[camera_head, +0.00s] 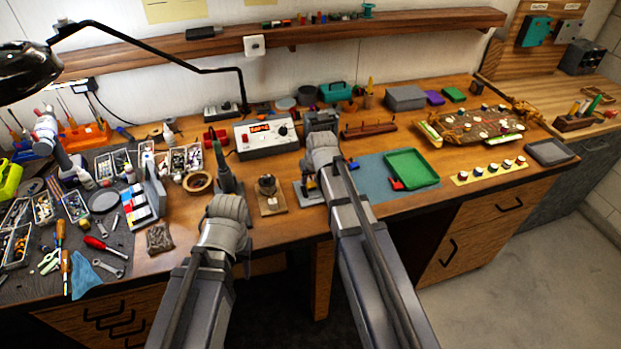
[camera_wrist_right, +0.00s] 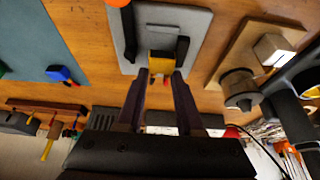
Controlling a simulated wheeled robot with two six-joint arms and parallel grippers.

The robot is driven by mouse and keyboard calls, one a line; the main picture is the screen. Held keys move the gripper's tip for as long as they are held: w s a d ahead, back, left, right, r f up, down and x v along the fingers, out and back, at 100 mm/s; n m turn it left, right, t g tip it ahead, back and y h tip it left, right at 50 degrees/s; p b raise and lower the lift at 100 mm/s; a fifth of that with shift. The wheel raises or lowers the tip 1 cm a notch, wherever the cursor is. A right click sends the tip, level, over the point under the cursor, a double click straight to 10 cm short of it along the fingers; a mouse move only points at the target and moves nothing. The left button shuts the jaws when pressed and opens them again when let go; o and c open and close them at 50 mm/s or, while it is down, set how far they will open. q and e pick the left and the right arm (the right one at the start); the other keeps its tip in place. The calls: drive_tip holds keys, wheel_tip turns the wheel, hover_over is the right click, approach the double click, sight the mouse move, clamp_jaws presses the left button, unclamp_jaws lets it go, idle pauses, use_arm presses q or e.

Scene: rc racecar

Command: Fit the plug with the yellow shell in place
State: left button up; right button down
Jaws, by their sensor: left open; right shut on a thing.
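The plug with the yellow shell (camera_wrist_right: 161,63) sits between the fingertips of my right gripper (camera_wrist_right: 161,78), which is shut on it. A bit of red shows at its side. The plug is over a light grey plate (camera_wrist_right: 196,28), among dark parts; I cannot tell whether it touches them. In the head view, my right gripper (camera_head: 312,186) is low over the grey plate (camera_head: 302,198), mostly hidden by my wrist. My left gripper (camera_head: 224,168) is open and empty, pointing away over the table, left of a wooden stand.
The wooden stand (camera_head: 270,204) with a metal piece stands left of the grey plate. A bench supply (camera_head: 266,137) stands behind.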

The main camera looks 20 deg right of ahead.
drive_tip(key=shift+f, duration=0.25)
drive_tip(key=shift+f+b, duration=0.15)
drive_tip(key=shift+b, duration=0.2)
drive_tip(key=shift+c, duration=2.3)
unclamp_jaws()
drive_tip(key=o, duration=0.4)
drive_tip(key=shift+r, duration=0.2)
drive_tip(key=p+v, duration=0.8)
drive_tip(key=shift+w+r, duration=0.2)
drive_tip(key=shift+r, duration=0.2)
